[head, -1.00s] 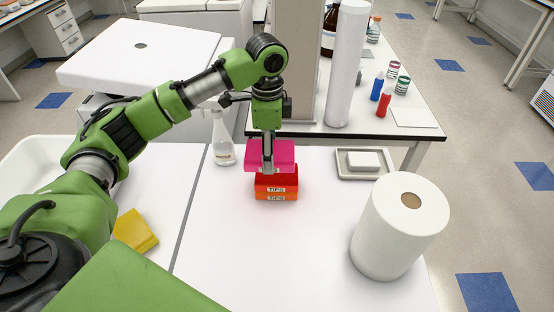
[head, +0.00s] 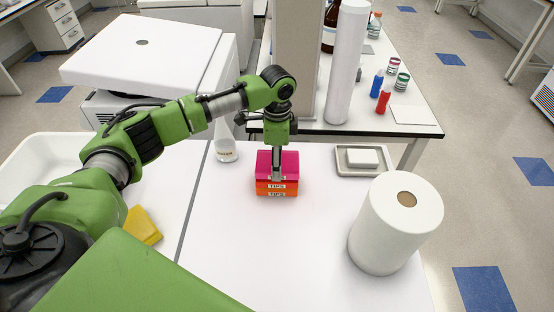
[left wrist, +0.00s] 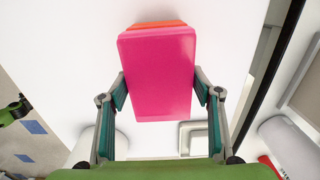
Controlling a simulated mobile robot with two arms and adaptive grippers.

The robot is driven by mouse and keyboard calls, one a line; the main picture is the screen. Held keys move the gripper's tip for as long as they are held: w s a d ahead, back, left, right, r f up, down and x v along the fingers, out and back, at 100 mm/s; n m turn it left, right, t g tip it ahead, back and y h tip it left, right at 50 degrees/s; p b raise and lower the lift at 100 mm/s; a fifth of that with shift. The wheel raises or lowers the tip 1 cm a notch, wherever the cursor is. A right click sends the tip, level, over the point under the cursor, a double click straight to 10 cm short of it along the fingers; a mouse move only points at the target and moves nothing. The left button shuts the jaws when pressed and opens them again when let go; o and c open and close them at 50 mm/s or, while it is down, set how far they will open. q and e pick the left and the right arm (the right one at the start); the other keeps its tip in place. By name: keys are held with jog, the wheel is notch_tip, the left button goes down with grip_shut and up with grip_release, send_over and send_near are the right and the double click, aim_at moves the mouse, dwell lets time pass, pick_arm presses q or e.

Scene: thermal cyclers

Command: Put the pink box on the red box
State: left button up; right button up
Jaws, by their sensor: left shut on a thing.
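The pink box (head: 278,161) sits directly over the red box (head: 262,184), roughly lined up with it and with no clear gap between them. I cannot tell whether it fully rests there. The red box is stacked on an orange box (head: 262,192); both carry TIPS labels. My left gripper (head: 277,177) points down from above and is shut on the pink box. In the left wrist view the pink box (left wrist: 158,72) lies between the two fingers, with an orange edge (left wrist: 153,25) showing behind it. My right gripper is not in view.
A white paper roll (head: 393,230) stands at the right front and a small tray (head: 345,172) lies behind it. A flask (head: 225,145) stands left of the stack. A yellow object (head: 142,226) lies at the left. The table in front of the stack is clear.

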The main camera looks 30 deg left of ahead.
pick_arm(q)
jog(key=o, duration=1.1)
jog(key=shift+o, duration=0.8)
jog(key=shift+r, duration=0.5)
notch_tip(320, 180, up, 11)
jog(key=b, duration=0.3)
jog(key=shift+r, duration=0.15)
